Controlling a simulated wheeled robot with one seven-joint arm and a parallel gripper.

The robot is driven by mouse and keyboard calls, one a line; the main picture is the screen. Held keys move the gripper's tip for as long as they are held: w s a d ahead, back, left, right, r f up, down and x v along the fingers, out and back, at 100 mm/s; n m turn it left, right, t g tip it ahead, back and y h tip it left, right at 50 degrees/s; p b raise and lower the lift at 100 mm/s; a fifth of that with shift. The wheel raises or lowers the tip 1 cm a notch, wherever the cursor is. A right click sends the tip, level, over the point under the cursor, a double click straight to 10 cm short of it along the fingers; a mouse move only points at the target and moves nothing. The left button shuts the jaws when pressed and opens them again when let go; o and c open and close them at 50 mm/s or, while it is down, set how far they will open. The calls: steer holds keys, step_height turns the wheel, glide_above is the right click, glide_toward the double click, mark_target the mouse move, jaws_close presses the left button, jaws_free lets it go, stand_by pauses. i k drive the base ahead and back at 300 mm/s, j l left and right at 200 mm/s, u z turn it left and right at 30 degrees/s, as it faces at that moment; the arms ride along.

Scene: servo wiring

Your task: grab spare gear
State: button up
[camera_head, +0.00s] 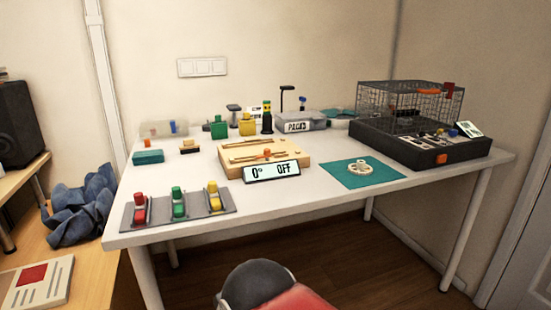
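A cream, round gear-like piece with openings (360,167) lies flat on a teal mat (385,177) on the right half of the white table. It is the only gear I can make out. Nothing touches it from above. My gripper does not show in the head view.
A wooden board (240,151) with a "0° OFF" display (271,172) stands left of the mat. A dark base with a wire cage (410,103) is to the right. A grey tray (190,218) holds red, green and yellow pieces. Bare tabletop (290,196) lies in front.

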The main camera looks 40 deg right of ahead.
mark_target(360, 168)
steer(key=z, duration=1.65)
